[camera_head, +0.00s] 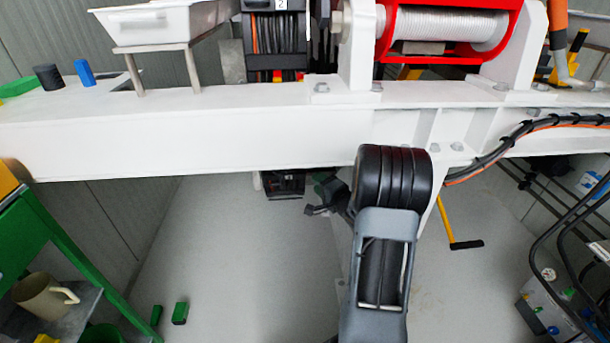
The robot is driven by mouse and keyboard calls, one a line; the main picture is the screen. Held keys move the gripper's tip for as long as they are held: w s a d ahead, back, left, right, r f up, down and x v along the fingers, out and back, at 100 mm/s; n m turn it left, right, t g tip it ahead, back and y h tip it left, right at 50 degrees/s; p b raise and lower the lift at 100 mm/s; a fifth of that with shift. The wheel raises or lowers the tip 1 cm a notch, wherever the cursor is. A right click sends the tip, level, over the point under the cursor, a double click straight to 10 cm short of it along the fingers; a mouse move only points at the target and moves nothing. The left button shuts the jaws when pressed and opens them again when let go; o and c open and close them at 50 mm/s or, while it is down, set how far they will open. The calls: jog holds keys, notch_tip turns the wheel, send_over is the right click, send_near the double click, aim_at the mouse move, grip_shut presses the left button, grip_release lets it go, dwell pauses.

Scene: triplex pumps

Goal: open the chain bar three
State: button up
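No bar that I can clearly identify as chain bar three shows in the head view. A dark cable chain (280,45) with orange and black cables stands behind the white beam, with a label "2" at its top. Another dark chain-like piece (284,184) hangs below the beam. My arm rises from the bottom centre and its black ribbed joint covers part of the beam. My gripper (318,210) seems to be the small dark part left of that joint, below the beam and close to the lower chain piece. Its fingers are too small and dark to read.
The white beam (180,135) crosses the whole view. A red winch drum (450,40) and a white tray (165,22) stand above it. A yellow bar with a black grip (448,225) is at right. Cables hang at far right; a green frame (70,250) stands left.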

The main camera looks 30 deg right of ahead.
jog(key=shift+s+d, duration=0.1)
jog(key=shift+s, duration=0.25)
jog(key=shift+d, duration=0.15)
jog(key=shift+c, duration=0.2)
